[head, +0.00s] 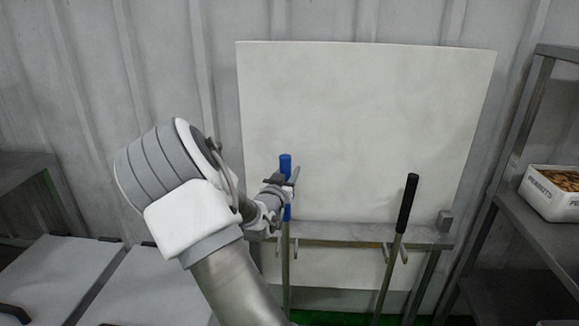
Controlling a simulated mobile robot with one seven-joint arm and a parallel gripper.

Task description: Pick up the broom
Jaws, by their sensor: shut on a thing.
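A long-handled tool with a blue grip (286,163) stands upright against the rack in front of the white panel. Its grey pole runs down below the rack. My gripper (288,187) is shut on the blue grip, a little below its top end. A second long-handled tool with a black grip (407,203) leans in the rack to the right, apart from my gripper. The lower ends of both tools are out of view, so I cannot tell from the heads which is the broom.
The metal rack (345,232) has prongs near the poles. The white panel (365,130) stands close behind. A metal shelf (535,222) with a white box (552,195) of brown items is at the right. White-topped units (58,275) stand at the lower left.

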